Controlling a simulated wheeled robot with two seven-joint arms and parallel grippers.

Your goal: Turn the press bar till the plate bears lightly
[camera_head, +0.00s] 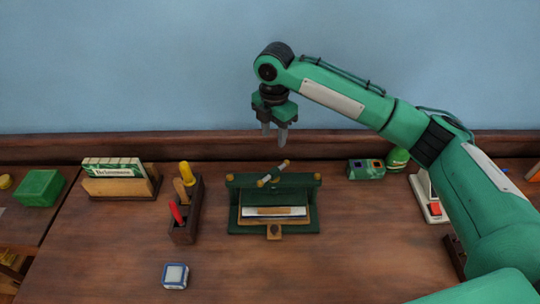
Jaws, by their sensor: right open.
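A dark green press (302,225) stands on the wooden bench in the middle of the head view. Its press bar (273,174) lies at a slant across the top, with a pale brass-coloured end at each side. Below it, a light sheet or book (262,212) lies in the press; whether the plate touches it I cannot tell. My right gripper (274,134) hangs above and behind the press bar, fingers pointing down, open and empty, apart from the bar. My left gripper is out of view.
A wooden box with red- and yellow-handled tools (184,226) stands left of the press. A card holder (122,188) and green box (39,187) are farther left. A green case (366,169) stands right. The front middle is clear.

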